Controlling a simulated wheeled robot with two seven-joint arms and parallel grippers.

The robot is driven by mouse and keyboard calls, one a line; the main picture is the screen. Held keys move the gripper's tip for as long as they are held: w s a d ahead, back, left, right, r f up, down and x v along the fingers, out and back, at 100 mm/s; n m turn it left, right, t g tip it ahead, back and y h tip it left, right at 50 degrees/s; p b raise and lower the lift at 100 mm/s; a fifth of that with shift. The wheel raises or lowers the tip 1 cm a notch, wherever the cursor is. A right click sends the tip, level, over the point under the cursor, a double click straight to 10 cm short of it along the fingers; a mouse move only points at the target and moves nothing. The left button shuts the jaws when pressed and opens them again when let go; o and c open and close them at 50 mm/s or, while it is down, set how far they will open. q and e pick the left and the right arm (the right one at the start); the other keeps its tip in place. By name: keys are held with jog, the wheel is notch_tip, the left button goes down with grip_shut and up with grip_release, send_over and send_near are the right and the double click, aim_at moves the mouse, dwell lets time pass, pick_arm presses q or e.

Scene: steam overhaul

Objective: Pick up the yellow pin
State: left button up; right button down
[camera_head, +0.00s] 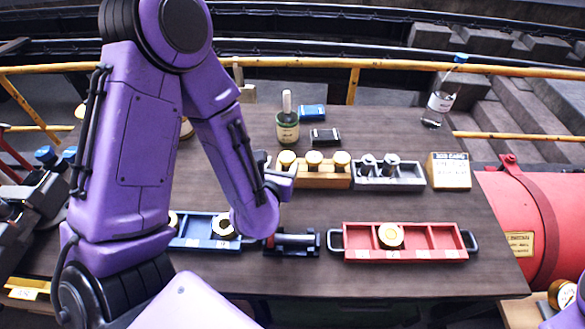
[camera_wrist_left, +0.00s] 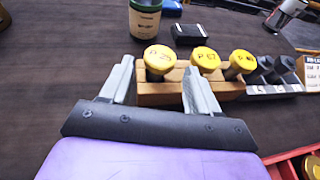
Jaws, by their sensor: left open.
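Three yellow-headed pins stand upright in a row in a wooden block (camera_head: 322,182): a left pin (camera_head: 287,158), a middle pin (camera_head: 313,158) and a right pin (camera_head: 341,159). In the left wrist view, the left pin (camera_wrist_left: 159,58) appears between my open left fingers (camera_wrist_left: 158,80), just beyond their tips. The middle pin (camera_wrist_left: 206,57) and right pin (camera_wrist_left: 241,61) are to the right of the fingers. Their heads carry dark markings too small to read surely. My left gripper (camera_head: 283,172) is empty at the block's left end. My right gripper does not show.
A grey block (camera_head: 388,180) with dark pins adjoins the wooden block on the right. A red tray (camera_head: 434,253), a blue tray (camera_head: 190,241) and a dark fixture (camera_head: 297,242) are in front. A sign (camera_head: 449,171) stands at right.

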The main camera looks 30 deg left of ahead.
aim_at(287, 157)
pick_arm(q)
jog(key=b, duration=0.1)
jog(key=f+b, duration=0.1)
jog(key=b, duration=0.1)
jog(key=shift+w+a+b, duration=0.15)
jog(key=shift+a+b, duration=0.15)
jog(key=shift+a, duration=0.05)
jog(key=b+x, duration=0.3)
jog(key=shift+w+d, duration=0.15)
jog(key=shift+d, duration=0.1)
jog(key=shift+w+r, duration=0.15)
jog(key=shift+w, duration=0.1)
jog(key=shift+p+x, duration=0.85)
jog(key=shift+x, duration=1.2)
jog(key=shift+w, duration=0.1)
jog(key=c, duration=0.9)
grip_shut()
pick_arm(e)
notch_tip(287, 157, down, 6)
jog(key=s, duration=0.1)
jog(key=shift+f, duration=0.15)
